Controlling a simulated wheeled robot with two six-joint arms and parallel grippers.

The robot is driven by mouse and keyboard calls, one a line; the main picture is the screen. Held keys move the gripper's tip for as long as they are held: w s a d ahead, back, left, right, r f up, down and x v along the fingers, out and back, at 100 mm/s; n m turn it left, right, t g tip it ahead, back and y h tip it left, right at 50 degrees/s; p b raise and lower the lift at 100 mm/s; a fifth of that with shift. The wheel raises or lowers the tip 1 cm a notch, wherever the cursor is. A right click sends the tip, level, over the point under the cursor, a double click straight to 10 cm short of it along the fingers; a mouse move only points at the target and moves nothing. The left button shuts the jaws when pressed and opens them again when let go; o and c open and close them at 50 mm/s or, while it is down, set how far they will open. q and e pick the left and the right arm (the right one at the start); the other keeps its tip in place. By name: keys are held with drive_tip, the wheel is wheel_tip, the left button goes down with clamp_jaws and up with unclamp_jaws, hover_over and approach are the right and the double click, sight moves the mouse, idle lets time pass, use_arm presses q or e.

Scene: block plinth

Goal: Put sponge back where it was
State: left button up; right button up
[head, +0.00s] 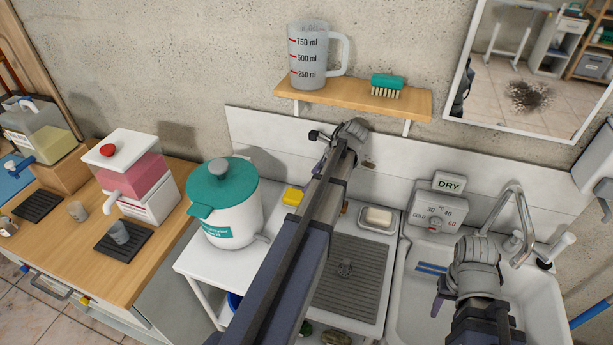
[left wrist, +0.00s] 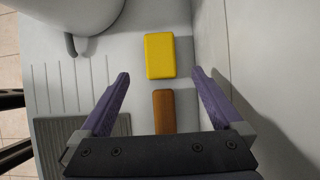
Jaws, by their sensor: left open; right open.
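A yellow sponge-like block (head: 293,196) lies on the white counter just right of the green-lidded pot. It also shows in the left wrist view (left wrist: 160,55), beside the back wall and just beyond my left gripper's fingertips. My left gripper (head: 320,165) is mostly hidden behind its own arm in the head view. In the left wrist view my left gripper (left wrist: 160,75) is open and empty. A brown block (left wrist: 164,112) lies below the yellow one, in line between the fingers. My right gripper (head: 440,306) is open over the sink, partly hidden by its wrist.
The green-lidded white pot (head: 235,215) stands close left of the yellow block. A shelf (head: 425,102) above holds a measuring jug (head: 318,60) and a green brush (head: 387,84). A soap dish (head: 378,218), ridged drainer (head: 350,285) and sink tap (head: 522,215) are to the right.

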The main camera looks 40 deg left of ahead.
use_arm(q)
drive_tip(key=shift+d+r, duration=0.15)
drive_tip(key=shift+r, duration=0.1)
drive_tip(key=s+d+f+n+h, duration=0.1)
drive_tip(key=s+d+n, duration=0.2)
drive_tip(key=d, duration=0.9)
drive_tip(key=s+d+n+t+h, duration=0.1)
drive_tip(key=s+d+n+h, duration=0.1)
drive_tip(key=s+d+n, duration=0.2)
drive_tip(key=s+d+f+n+h, duration=0.1)
drive_tip(key=s+d+n, duration=0.2)
drive_tip(key=s+d, duration=0.6)
drive_tip(key=d, duration=1.1)
drive_tip(key=shift+d+f+n+t+h, duration=0.3)
drive_tip(key=shift+d+f, duration=0.05)
